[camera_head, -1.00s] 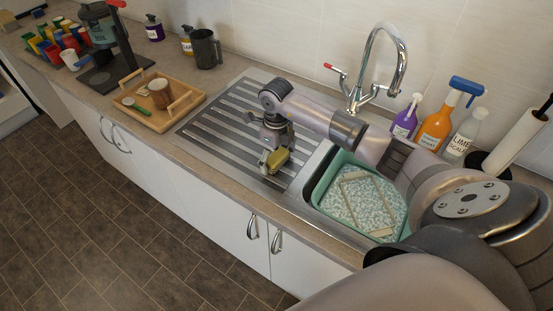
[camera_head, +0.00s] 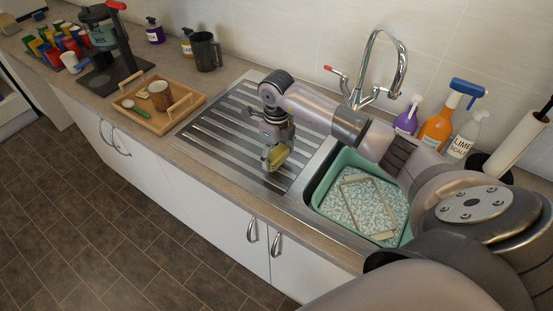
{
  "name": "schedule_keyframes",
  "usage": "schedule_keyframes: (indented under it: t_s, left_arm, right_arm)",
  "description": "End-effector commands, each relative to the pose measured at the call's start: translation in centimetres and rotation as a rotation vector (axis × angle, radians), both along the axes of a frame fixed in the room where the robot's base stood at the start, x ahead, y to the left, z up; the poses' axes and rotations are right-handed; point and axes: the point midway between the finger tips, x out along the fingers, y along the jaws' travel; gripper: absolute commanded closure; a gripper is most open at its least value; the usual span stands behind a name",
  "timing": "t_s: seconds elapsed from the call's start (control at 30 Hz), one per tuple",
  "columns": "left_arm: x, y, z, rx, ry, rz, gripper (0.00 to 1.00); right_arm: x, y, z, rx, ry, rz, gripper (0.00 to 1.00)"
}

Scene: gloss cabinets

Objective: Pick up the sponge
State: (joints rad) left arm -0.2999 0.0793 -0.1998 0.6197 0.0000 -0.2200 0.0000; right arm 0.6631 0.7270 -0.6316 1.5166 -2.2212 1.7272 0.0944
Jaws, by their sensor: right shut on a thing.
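The sponge (camera_head: 277,156) is a small yellow block with a darker green side. My right gripper (camera_head: 274,150) points down over the ribbed metal draining board and is shut on the sponge. The sponge looks to be a little above the board, near its right front part, though the exact gap cannot be told. The gripper hides the sponge's upper part. My left gripper is not in view.
A green basin (camera_head: 325,204) sits in the sink to the right. The tap (camera_head: 374,70) and spray bottles (camera_head: 437,127) stand behind. A wooden tray (camera_head: 160,126) with a mug lies left of the draining board (camera_head: 232,125).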

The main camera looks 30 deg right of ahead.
Motion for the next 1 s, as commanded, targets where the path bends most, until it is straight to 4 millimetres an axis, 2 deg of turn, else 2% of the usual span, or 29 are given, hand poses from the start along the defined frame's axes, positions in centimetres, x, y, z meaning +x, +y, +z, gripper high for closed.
schedule_keyframes:
  t_s: [0.17,0.4,0.5,0.7,1.0]
  left_arm:
    - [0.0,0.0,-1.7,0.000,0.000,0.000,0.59]
    - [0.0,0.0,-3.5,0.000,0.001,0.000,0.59]
    - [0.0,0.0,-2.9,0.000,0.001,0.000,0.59]
    - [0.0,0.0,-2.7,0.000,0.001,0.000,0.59]
    - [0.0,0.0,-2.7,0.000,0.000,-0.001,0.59]
  right_arm:
    - [0.2,0.0,4.2,-0.001,-0.010,0.001,0.49]
    - [0.2,0.0,11.7,0.000,-0.009,0.001,0.49]
    - [0.1,-0.1,14.2,-0.003,-0.005,-0.001,0.49]
    - [0.1,0.0,16.7,-0.002,-0.004,-0.001,0.49]
    - [0.0,0.0,17.6,0.001,0.000,0.000,0.49]
